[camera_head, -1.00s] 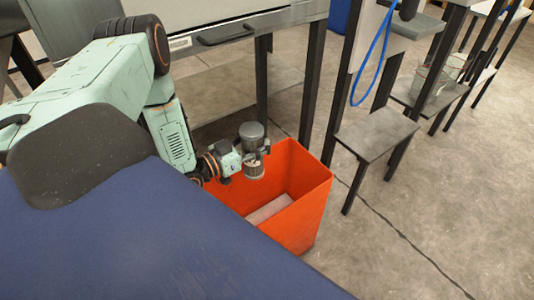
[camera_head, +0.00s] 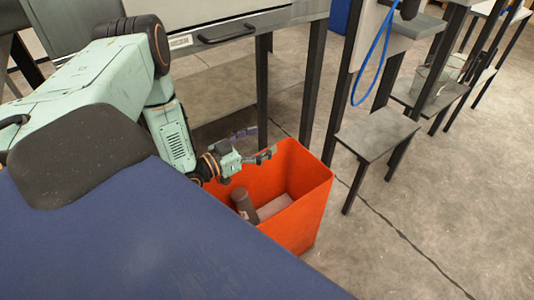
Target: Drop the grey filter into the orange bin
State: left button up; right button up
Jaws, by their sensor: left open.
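The orange bin (camera_head: 303,218) stands on the floor beside the blue surface, its mouth facing up. The grey filter (camera_head: 243,203) is inside the bin, tilted near its left wall and apart from the gripper. A pale flat piece also lies in the bin, beside the filter. My left gripper (camera_head: 257,143) is above the bin's left rear rim with its fingers spread, open and empty. My right gripper does not show.
A blue surface (camera_head: 150,245) fills the lower left. A bench with a drawer handle (camera_head: 227,33) stands behind the bin. A small grey stool-like table (camera_head: 377,132) is to the right, with a blue hose (camera_head: 371,68) above it. The floor at lower right is clear.

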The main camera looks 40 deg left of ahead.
pick_arm(q)
jog(key=shift+s, duration=0.1)
jog(key=v, duration=1.2)
dwell(0.4)
jog(key=r+p+x, duration=0.1)
jog(key=x, duration=1.1)
jog(key=shift+r, duration=0.2)
jog(key=shift+f, duration=0.1)
jog(key=shift+f, duration=0.15)
